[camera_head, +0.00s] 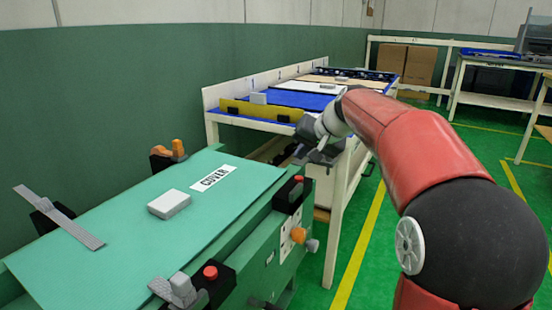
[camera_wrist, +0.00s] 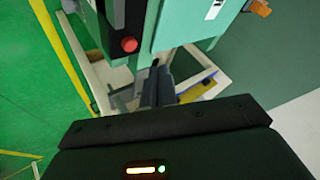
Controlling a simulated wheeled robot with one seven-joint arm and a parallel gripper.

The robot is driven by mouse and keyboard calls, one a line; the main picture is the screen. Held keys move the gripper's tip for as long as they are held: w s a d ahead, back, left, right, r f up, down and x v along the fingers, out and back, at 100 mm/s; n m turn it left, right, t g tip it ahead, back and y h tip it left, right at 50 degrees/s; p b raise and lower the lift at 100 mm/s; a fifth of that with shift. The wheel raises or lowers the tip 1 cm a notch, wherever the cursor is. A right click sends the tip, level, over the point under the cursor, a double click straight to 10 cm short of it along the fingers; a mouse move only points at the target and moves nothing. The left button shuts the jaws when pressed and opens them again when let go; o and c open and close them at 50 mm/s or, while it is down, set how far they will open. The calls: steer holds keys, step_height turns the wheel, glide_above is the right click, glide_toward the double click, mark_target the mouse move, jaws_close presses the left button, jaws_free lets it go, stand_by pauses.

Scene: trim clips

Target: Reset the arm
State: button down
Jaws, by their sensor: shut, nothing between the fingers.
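My arm reaches from the right side of the head view toward the middle. My gripper (camera_head: 303,154) is at its end, pointing down beside the far right corner of the green machine (camera_head: 120,225) and in front of the white-framed table (camera_head: 336,230). In the wrist view my gripper (camera_wrist: 157,72) shows its dark fingers together, with nothing held. The machine's green body and a red button (camera_wrist: 129,44) lie beyond the fingers there.
A grey block (camera_head: 169,204) and a COVER label (camera_head: 213,178) are on the machine top. Clamps with orange and red knobs line its edges. The white-framed table carries blue mats (camera_head: 300,99). Green floor with yellow lines (camera_head: 362,245) is open between the table and my arm.

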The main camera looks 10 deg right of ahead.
steer(key=s+f+n+h, duration=0.1)
steer(key=s+f, duration=0.3)
steer(key=s, duration=0.7)
steer(key=s+f+n+g+h, duration=0.1)
steer(key=s+f, duration=0.4)
steer(key=s, duration=0.7)
steer(key=s+f+g+h, duration=0.1)
steer(key=s+f, duration=0.3)
steer(key=s, duration=0.7)
steer(key=shift+s+f+n+h, duration=0.15)
steer(key=shift+s+n+h, duration=0.25)
steer(key=shift+h, duration=0.2)
